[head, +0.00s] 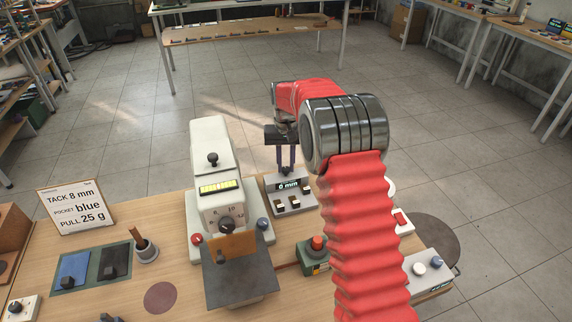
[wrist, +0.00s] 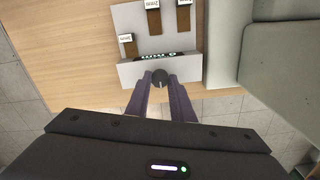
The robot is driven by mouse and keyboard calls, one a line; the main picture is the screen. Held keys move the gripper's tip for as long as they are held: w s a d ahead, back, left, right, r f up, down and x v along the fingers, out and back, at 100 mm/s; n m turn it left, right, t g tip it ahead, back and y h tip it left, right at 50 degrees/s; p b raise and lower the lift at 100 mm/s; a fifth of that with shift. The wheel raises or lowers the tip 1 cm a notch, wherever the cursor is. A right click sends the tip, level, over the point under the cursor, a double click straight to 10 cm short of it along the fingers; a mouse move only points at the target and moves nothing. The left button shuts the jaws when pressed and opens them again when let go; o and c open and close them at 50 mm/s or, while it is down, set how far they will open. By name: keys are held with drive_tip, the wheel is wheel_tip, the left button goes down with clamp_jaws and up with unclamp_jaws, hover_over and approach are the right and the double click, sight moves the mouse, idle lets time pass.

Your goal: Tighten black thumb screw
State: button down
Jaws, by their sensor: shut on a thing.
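A grey stepped block (head: 304,203) stands on the bench right of the white machine. Its small dark display (head: 288,185) seems to read 6 mm. A black thumb screw (wrist: 160,77) with a round head and a light line on it is at the block's edge by the display. My gripper (head: 286,168) reaches down at the block's back edge. In the wrist view, its two purple fingers (wrist: 157,84) are shut on the screw, one on each side. The screw's shaft is hidden.
The white machine (head: 210,145), with a dial and knobs, stands close left of my gripper. A sign (head: 76,206) reads TACK 8 mm, POCKET blue, PULL 25 g. A green box with a red button (head: 317,243) is in front. Blue and black pads lie left. My arm hides the bench's right part.

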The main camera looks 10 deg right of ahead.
sight(286, 168)
drive_tip(key=shift+r, duration=0.1)
idle(0.3)
drive_tip(key=c, duration=1.5)
unclamp_jaws()
drive_tip(key=shift+c, duration=0.2)
wheel_tip(286, 168, up, 14)
drive_tip(key=shift+f, duration=0.2)
